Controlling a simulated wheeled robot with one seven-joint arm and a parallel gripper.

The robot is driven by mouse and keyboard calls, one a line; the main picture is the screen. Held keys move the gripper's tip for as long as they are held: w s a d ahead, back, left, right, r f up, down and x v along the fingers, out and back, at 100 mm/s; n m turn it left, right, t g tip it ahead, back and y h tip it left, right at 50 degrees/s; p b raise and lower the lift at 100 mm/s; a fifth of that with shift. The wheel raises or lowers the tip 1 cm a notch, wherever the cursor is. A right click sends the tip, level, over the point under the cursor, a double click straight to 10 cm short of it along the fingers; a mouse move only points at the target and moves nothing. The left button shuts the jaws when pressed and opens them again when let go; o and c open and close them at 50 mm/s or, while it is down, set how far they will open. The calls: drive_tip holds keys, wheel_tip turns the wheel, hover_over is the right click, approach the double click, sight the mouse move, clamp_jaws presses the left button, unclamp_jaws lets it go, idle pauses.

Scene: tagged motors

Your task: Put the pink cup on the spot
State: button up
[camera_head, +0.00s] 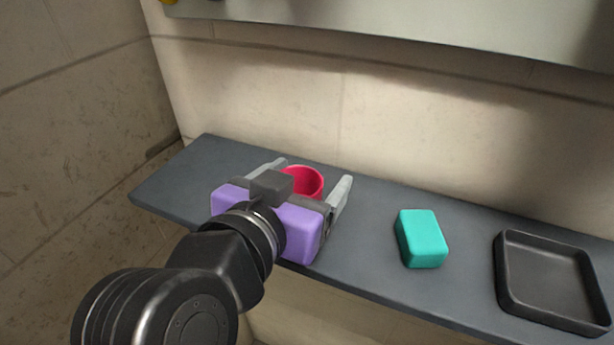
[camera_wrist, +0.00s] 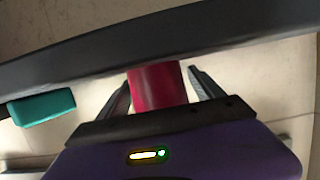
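The pink cup (camera_head: 309,180) stands upright on the grey shelf, toward its left end. My gripper (camera_head: 313,172) reaches in from the front with one finger on each side of the cup. In the wrist view the cup (camera_wrist: 157,86) sits between the two spread fingers of my gripper (camera_wrist: 160,82). The fingers look open, with a narrow gap beside the cup; I cannot tell if either finger touches it. The gripper body hides the cup's lower front in the head view. I see no marked spot in either view.
A teal block (camera_head: 422,239) lies on the grey shelf (camera_head: 370,260) right of my gripper; it also shows in the wrist view (camera_wrist: 43,107). A black tray (camera_head: 552,282) is at the right. A wall stands behind, with an overhanging pale panel (camera_head: 400,22) above. Shelf between gripper and block is clear.

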drive_tip(key=shift+r, duration=0.1)
drive_tip(key=shift+r, duration=0.1)
drive_tip(key=b+v, duration=0.2)
drive_tip(key=v, duration=1)
